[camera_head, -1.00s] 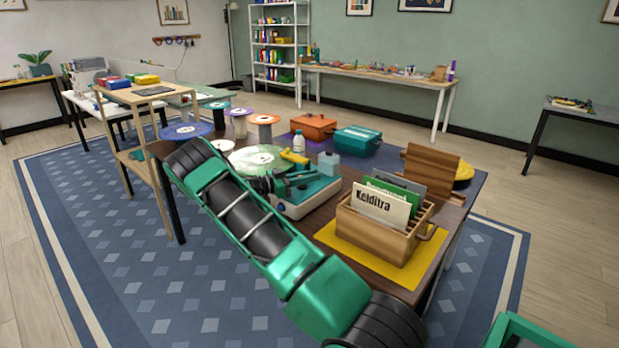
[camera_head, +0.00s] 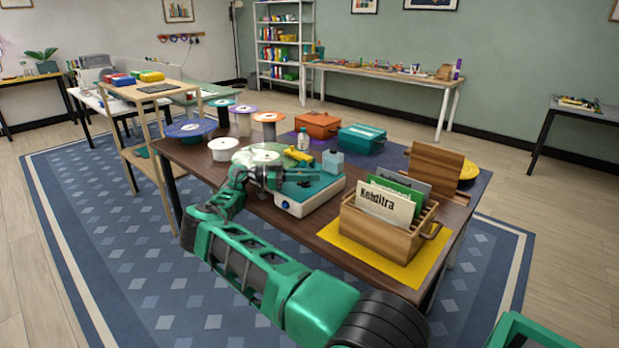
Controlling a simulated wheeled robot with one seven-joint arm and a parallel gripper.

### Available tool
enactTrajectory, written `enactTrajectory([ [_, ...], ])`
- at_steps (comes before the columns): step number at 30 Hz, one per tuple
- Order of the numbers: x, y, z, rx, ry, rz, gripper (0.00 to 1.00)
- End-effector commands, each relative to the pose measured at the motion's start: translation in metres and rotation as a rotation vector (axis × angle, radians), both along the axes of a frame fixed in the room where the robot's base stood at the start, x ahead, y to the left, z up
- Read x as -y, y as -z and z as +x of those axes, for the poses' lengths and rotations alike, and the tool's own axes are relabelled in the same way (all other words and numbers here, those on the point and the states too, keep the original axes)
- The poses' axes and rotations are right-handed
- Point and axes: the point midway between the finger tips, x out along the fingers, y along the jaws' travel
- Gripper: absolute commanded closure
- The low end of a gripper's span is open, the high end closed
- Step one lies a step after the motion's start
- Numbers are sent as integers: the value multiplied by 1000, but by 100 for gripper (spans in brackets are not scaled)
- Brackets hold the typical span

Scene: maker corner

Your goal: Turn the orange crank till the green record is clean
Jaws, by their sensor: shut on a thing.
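The record cleaner (camera_head: 308,193), a white box with a teal top, stands on the dark wooden table near its front edge. The pale green record (camera_head: 243,157) is partly visible behind my gripper, with a white round piece over it. My gripper (camera_head: 272,180) is at the left side of the cleaner, low over the table edge, and is shut. The orange crank is hidden behind my gripper and wrist, so its angle does not show. How clean the record is cannot be told from here.
A wooden record crate (camera_head: 386,237) stands on a yellow mat to the right. A white bottle (camera_head: 303,140), a pale blue bottle (camera_head: 332,163) and a yellow item are close behind the cleaner. Several spools, an orange box (camera_head: 316,124) and a teal box (camera_head: 361,139) stand further back.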

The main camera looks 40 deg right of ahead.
Motion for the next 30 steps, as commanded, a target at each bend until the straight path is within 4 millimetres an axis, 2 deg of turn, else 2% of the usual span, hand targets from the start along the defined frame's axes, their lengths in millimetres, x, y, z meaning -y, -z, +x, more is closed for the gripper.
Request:
enactTrajectory([
  [15,-4,1,-1,-5,150,-2,100],
  [30,-5,2,-1,-4,185,0,100],
])
